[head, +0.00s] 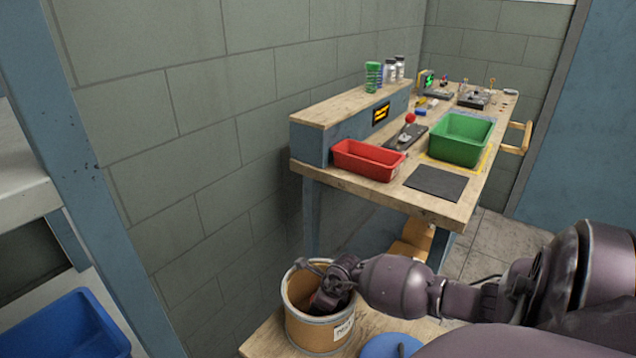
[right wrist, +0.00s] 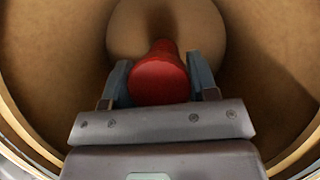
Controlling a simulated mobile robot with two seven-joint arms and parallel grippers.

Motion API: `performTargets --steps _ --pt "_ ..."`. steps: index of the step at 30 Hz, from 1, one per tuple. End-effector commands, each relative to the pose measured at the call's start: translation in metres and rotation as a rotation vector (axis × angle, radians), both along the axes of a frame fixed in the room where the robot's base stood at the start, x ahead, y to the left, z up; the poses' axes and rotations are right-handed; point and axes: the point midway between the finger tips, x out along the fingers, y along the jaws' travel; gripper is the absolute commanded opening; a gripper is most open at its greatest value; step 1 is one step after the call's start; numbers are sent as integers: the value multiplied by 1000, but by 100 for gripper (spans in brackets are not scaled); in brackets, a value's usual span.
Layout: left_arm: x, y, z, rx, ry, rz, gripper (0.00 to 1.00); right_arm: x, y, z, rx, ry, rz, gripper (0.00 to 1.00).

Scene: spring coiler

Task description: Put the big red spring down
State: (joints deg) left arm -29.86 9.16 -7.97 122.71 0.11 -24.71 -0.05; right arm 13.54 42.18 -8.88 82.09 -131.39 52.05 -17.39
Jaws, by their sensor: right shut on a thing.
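The big red spring (right wrist: 159,82) shows in the right wrist view as a smooth, rounded red thing; I cannot make out coils. My right gripper (right wrist: 159,73) is shut on it, with one finger on each side. In the head view my right gripper (head: 328,296) reaches down into a brown drum (head: 306,332) with a pale rim and a partly hidden label, and hides the spring. The drum's inside wall (right wrist: 40,60) surrounds the gripper in the wrist view. I cannot tell if the spring touches the bottom. My left gripper is out of view.
The drum stands on a low wooden surface (head: 262,343) beside a blue round thing (head: 390,346). Behind is a workbench (head: 385,190) with a red bin (head: 368,160), a green bin (head: 460,138) and a dark mat (head: 436,182). A blue bin (head: 70,325) is at lower left.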

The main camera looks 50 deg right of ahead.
Motion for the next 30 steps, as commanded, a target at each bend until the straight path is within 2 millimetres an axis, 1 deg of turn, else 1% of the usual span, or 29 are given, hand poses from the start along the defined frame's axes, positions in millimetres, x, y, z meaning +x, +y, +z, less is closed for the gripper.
performTargets --steps 4,9,10,14,15,23,26,30 --pt "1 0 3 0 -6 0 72 1 0 3 -1 -4 0 11" --pt "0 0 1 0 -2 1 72 1 -1 -2 -1 -1 1 11" --pt "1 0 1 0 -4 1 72 0 0 -1 -1 -1 0 58" --pt "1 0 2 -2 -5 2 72 1 0 -1 -1 -1 0 78" --pt "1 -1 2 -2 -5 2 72 1 0 -1 -1 -1 0 79" --pt "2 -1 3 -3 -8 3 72 1 0 0 0 -2 0 79" --pt "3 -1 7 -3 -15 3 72 0 -1 7 -1 -4 0 79" --pt "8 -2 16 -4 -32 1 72 -6 -4 27 -3 -7 1 79"
